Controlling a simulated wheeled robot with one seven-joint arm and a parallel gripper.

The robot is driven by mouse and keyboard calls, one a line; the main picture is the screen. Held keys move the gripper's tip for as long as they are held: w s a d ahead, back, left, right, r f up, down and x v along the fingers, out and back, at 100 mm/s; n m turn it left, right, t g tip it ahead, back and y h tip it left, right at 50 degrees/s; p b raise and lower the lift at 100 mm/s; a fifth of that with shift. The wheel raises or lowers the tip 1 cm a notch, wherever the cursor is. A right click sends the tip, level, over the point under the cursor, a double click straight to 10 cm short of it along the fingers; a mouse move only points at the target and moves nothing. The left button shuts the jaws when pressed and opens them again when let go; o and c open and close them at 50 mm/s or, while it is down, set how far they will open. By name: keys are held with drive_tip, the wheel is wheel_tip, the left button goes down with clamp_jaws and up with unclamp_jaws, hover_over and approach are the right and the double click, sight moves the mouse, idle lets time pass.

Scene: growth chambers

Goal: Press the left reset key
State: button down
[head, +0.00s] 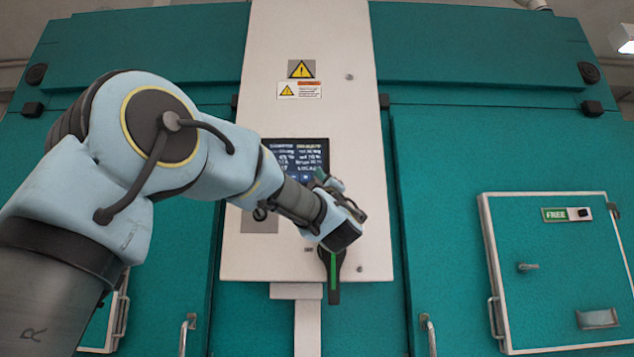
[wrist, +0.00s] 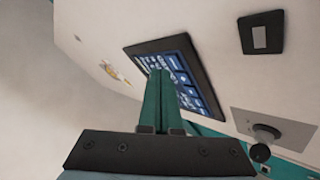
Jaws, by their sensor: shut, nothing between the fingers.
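The left reset key cannot be singled out. The display (head: 290,150) is on the pale control panel (head: 300,30), with lit rows too small to read; my arm covers its lower right part. It also shows in the wrist view (wrist: 196,82). My gripper (wrist: 160,76) is shut and empty, with its two green fingers together and overlapping the left part of the display in that view. I cannot tell whether the tips touch anything. In the head view my wrist (head: 338,234) is below and right of the display, and the fingertips are not clearly seen.
A rotary knob (wrist: 264,134) sits on a grey plate, and a black square fitting (wrist: 261,32) is nearby. Yellow warning labels (head: 301,69) are above the display. Teal chamber doors (head: 440,180) flank the panel. A small hatch (head: 555,270) marked FREE is at right.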

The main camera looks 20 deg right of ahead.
drive_tip(key=s+b, duration=0.1)
drive_tip(key=s+a+b, duration=0.1)
drive_tip(key=s, duration=0.1)
drive_tip(key=s+a+b, duration=0.1)
drive_tip(key=shift+s, duration=0.3)
idle(0.4)
idle(0.6)
